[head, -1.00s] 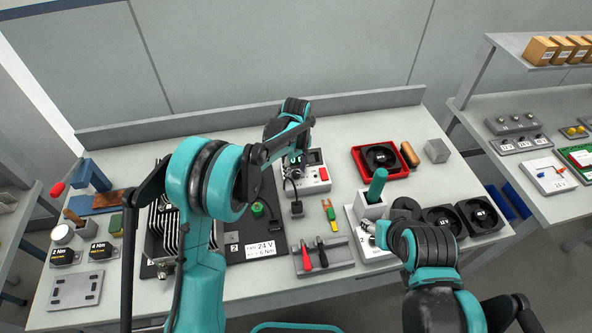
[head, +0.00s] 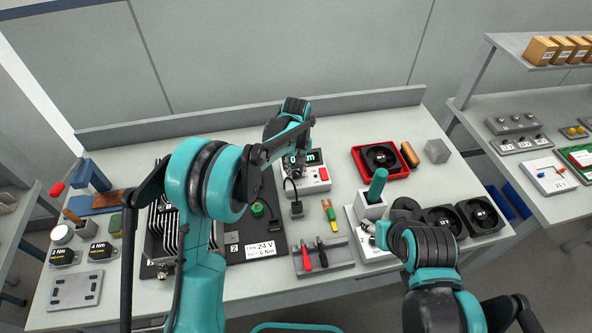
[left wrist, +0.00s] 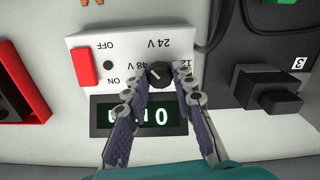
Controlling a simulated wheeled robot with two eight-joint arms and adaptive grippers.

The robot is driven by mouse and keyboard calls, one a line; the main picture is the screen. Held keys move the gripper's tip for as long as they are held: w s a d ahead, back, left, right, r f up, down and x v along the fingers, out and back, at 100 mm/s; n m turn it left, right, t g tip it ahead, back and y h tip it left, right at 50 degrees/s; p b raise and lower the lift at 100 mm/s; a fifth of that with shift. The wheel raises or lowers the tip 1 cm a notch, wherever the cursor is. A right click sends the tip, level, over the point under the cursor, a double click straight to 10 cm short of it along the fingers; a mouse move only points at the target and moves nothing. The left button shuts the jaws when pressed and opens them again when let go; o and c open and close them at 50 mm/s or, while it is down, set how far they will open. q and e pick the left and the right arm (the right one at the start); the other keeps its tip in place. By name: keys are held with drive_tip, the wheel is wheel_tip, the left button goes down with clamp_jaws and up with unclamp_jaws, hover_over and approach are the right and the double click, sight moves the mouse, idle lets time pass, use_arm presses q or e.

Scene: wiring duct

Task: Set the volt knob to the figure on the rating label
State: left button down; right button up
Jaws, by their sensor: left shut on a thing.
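The volt knob (left wrist: 158,74) is a small dark dial on a white power unit (left wrist: 120,50), upside down in the left wrist view, with 24 V, 48 V and a partly hidden 12 around it. It has a pale mark, but I cannot tell which figure it points at. My left gripper (left wrist: 158,82) is shut on the knob; it also shows in the head view (head: 298,170). A green-lit display (left wrist: 160,117) shows a 0, partly covered by a finger. The rating label (head: 261,249) reads 24 V and 6 Nm. My right gripper (head: 381,234) is near a grey-white stand; its jaws are unclear.
A red switch (left wrist: 85,67) sits beside ON and OFF on the unit. A red tray (head: 361,171) holding a black fan lies to its right. A lead tray (head: 338,264) and a stand with a green handle (head: 376,186) are in front.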

sight(296, 172)
use_arm(q)
drive_tip(key=m, duration=0.3)
drive_tip(key=shift+m, duration=2.3)
drive_tip(key=c, duration=1.3)
unclamp_jaws()
drive_tip(key=shift+o, duration=0.2)
wheel_tip(296, 172, up, 12)
